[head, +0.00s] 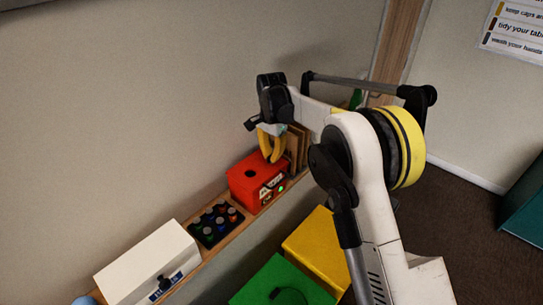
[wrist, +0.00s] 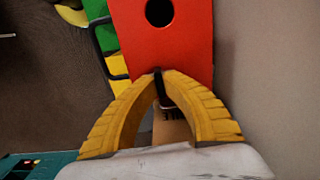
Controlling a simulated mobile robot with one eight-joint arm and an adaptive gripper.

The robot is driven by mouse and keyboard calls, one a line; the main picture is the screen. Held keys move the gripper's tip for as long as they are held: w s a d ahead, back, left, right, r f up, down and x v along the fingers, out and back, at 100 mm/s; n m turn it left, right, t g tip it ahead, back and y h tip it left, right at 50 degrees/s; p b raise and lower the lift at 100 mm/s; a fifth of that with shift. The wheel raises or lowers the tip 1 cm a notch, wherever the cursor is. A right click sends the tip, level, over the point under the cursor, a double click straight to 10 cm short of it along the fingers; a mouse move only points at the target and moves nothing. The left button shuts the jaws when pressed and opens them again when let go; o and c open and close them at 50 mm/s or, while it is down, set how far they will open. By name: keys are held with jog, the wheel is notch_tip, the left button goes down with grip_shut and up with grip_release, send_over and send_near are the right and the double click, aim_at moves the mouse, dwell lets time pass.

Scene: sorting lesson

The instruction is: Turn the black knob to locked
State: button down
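A white box (head: 148,262) stands on the wooden shelf at the lower left of the head view. A black knob (head: 164,283) sticks out of its front, beside a small blue-and-white label (head: 178,277). The label is too small to read, so I cannot tell which setting the knob points to. My gripper (head: 272,160), with yellow fingers, points down above the back end of a red box, well away from the knob. In the wrist view its fingertips (wrist: 159,73) meet over the red box's edge, with nothing clearly held. The knob is not in the wrist view.
The red box (head: 250,180) has a round hole on top and a green light in front. A black tray (head: 216,223) of several coloured pieces sits between the boxes. Brown upright boards (head: 297,146) stand behind. Green (head: 275,278) and yellow (head: 318,247) containers stand below the shelf.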

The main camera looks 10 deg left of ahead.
jog(key=shift+f+n+b, duration=0.1)
jog(key=shift+n+b, duration=0.25)
jog(key=shift+n, duration=0.05)
jog(key=n+b, duration=0.3)
jog(key=shift+f+n, duration=0.1)
jog(key=shift+n, duration=0.3)
jog(key=n+b, duration=0.3)
jog(key=n, duration=0.3)
jog(key=n+b, duration=0.1)
jog(key=n, duration=0.2)
jog(key=shift+n, duration=0.4)
jog(key=shift+n+b, duration=0.5)
jog(key=shift+n, duration=1.1)
jog(key=c, duration=1.5)
grip_release()
jog(key=shift+c, duration=0.2)
